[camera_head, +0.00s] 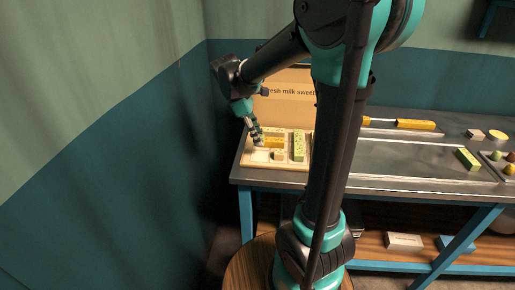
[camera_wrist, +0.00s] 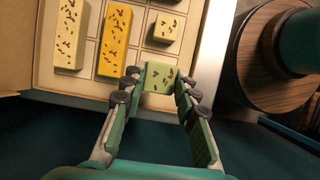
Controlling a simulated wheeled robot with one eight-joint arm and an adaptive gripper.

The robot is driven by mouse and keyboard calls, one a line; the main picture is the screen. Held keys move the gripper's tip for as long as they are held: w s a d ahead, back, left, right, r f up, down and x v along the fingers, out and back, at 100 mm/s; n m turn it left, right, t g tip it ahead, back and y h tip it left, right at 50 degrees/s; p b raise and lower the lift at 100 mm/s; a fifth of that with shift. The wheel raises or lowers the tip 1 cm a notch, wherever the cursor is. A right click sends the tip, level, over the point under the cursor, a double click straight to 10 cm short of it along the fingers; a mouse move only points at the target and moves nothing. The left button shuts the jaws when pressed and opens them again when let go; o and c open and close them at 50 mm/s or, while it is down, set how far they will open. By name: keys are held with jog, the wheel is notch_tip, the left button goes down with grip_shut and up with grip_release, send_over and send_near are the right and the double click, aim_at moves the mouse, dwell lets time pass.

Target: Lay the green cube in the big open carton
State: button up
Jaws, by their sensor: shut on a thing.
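My gripper (camera_wrist: 159,79) is shut on the green cube (camera_wrist: 160,77), which is pale green with dark specks and sits between the two fingertips in the wrist view. The big open carton (camera_wrist: 45,84) lies behind the cube there, with compartments holding sweets. The cube appears over or in the near corner compartment; I cannot tell whether it touches the carton floor. In the head view my gripper (camera_head: 256,134) reaches down at the left part of the carton (camera_head: 272,166), whose raised lid reads "fresh milk sweet". The cube is not clearly visible there.
A wall stands close at left.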

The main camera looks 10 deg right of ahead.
aim_at(258, 156)
jog(key=shift+f, duration=2.7)
jog(key=o, duration=1.1)
jog(key=shift+f, duration=0.1)
jog(key=v, duration=1.2)
